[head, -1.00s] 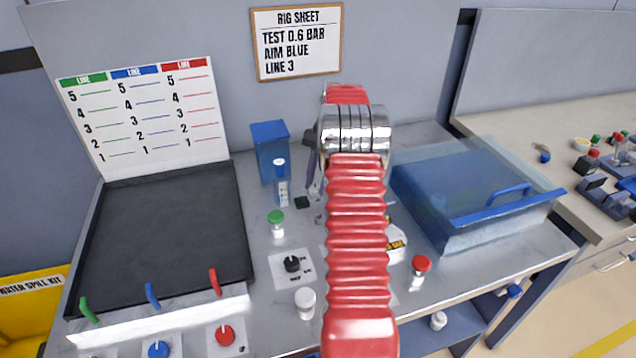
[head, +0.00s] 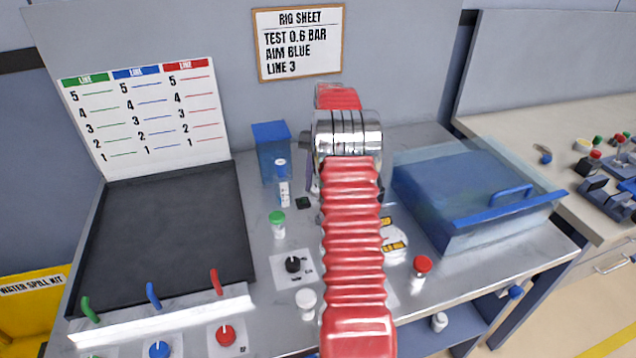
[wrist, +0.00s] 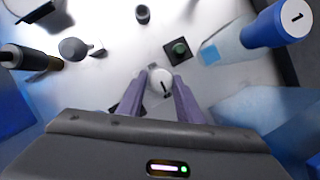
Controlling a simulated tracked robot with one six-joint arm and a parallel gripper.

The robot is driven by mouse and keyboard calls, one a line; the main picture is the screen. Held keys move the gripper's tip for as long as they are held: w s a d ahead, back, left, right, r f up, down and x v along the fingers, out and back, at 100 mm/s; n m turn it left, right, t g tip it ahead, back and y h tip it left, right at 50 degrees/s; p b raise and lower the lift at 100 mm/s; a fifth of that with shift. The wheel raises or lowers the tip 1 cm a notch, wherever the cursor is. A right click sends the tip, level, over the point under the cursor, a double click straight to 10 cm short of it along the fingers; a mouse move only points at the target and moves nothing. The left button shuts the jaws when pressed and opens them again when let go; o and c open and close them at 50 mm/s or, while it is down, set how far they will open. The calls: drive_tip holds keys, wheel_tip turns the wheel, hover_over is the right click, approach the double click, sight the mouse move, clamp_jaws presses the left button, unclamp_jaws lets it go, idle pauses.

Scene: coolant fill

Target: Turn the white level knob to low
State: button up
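The white level knob (wrist: 160,83) shows in the wrist view as a small white round knob with a dark mark on its face. My gripper (wrist: 161,76) has its two purple fingers on either side of it. The fingertips reach about level with the knob, and the gaps are too small to tell whether they touch it.
A green button on a dark square (wrist: 178,50) and a blue-capped bottle (wrist: 275,27) are close by.

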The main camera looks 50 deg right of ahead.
drive_tip(key=o, duration=0.3)
drive_tip(key=shift+o, duration=0.2)
